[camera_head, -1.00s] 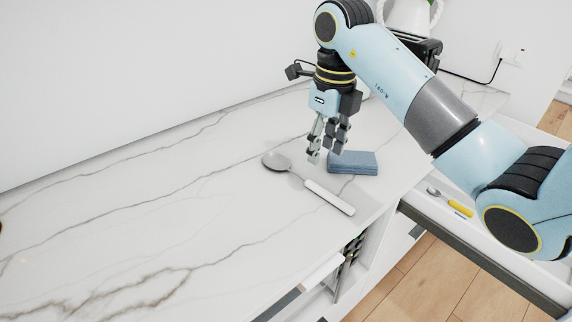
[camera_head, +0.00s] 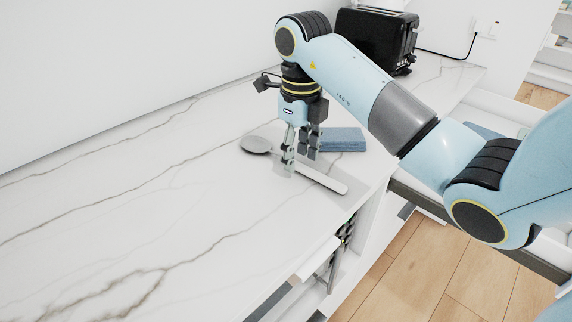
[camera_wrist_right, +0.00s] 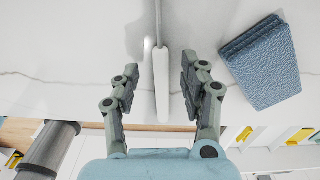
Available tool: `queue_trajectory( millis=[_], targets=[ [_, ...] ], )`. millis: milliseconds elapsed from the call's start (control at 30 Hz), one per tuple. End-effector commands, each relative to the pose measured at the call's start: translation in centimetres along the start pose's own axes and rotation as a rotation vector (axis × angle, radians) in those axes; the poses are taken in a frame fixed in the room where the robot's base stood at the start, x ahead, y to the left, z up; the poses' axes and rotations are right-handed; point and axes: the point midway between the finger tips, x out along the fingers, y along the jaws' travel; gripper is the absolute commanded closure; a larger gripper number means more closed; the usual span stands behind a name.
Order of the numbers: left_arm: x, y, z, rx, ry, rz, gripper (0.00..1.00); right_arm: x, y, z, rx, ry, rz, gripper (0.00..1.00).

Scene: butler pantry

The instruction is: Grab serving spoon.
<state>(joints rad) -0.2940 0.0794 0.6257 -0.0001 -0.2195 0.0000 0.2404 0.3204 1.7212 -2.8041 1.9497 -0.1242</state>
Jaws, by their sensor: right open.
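The serving spoon (camera_head: 325,181) lies on the marble counter, with its grey bowl to the left and its pale handle toward the counter's front edge. My right gripper (camera_head: 297,166) points down over the spoon, around where the stem meets the handle, and hides part of it. In the right wrist view the spoon's handle (camera_wrist_right: 162,90) runs between the two open fingers (camera_wrist_right: 160,72), with a gap on each side. It is not gripped. My left gripper is not in view.
A folded blue cloth or sponge (camera_head: 344,140) lies on the counter just behind and right of the gripper. A black toaster (camera_head: 376,40) stands farther back. An open drawer (camera_head: 412,192) is below the counter at right. The counter's left side is clear.

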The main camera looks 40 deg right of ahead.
Motion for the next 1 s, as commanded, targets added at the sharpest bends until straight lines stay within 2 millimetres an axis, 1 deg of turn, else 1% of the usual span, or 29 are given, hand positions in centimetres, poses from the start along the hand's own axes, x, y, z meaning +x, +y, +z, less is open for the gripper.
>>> queue_trajectory(
  millis=[33, 133, 367, 467, 700, 733, 1000],
  targets=[
    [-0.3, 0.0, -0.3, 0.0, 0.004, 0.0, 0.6, 0.4, -0.1, 0.0, 0.0, -0.001, 0.0, 0.56],
    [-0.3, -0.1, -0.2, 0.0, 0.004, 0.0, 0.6, 1.3, -0.1, 0.1, -0.001, -0.002, -0.002, 0.56],
    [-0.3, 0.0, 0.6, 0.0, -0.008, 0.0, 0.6, 1.6, -0.1, 0.1, -0.001, -0.003, -0.003, 0.56],
    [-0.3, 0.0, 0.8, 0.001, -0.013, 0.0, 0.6, 1.6, -0.1, 0.1, -0.001, -0.003, -0.003, 0.66],
    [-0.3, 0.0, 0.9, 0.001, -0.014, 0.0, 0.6, 1.6, -0.1, 0.1, -0.001, -0.003, -0.003, 0.98],
    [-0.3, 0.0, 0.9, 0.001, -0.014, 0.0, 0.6, 1.6, -0.1, 0.1, -0.001, -0.003, -0.003, 1.0],
    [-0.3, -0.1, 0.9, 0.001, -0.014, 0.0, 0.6, 1.6, -0.1, 0.1, -0.001, -0.004, -0.003, 1.0]
  ],
)
